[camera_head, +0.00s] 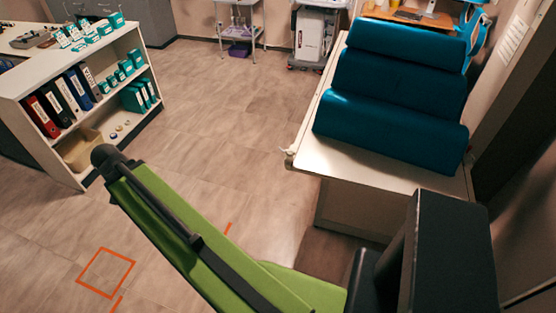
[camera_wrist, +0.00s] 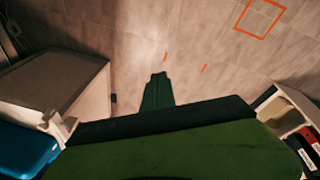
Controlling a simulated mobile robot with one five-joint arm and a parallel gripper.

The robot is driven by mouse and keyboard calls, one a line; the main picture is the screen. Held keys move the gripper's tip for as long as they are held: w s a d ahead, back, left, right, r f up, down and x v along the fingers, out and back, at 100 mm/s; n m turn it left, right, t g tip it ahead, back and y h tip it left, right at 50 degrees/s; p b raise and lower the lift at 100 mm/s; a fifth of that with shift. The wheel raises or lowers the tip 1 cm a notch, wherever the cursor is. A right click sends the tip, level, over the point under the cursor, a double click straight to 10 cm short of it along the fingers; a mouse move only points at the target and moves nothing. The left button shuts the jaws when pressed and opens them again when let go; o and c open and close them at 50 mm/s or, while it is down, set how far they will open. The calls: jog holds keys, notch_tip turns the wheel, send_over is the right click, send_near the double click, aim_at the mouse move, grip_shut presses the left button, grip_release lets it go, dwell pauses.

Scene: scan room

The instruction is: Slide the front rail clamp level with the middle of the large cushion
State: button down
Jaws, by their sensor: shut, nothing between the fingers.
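A small pale clamp (camera_head: 290,152) sits on the left edge of the white couch (camera_head: 375,180), near its front corner. It also shows in the wrist view (camera_wrist: 59,126), beside the couch edge. Teal cushions lie in a row on the couch: a front one (camera_head: 390,135), a middle one (camera_head: 400,80) and a back one (camera_head: 408,38). I cannot tell for sure which is the large one; the front one looks broad. My gripper (camera_wrist: 158,76) is shut and empty in the wrist view, over the floor, apart from the clamp.
A low white shelf (camera_head: 105,95) with binders and boxes stands at the left. The tiled floor between shelf and couch is clear, with an orange square (camera_head: 105,272) marked on it. A trolley (camera_head: 238,25) and a white cabinet (camera_head: 315,35) stand at the back.

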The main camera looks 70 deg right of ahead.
jog(key=s+d+f+m+g+h+b, duration=0.1)
jog(key=s+d+m+g+h+b, duration=0.1)
jog(key=s+d+m, duration=1.2)
jog(key=s+d+m+g+h+b, duration=0.25)
jog(key=s+d+m, duration=0.55)
jog(key=s+d, duration=0.65)
jog(key=d+f+b, duration=0.7)
jog(key=d, duration=0.4)
jog(key=shift+s+d+y, duration=0.3)
jog(key=shift+d+y, duration=0.05)
jog(key=shift+y, duration=0.1)
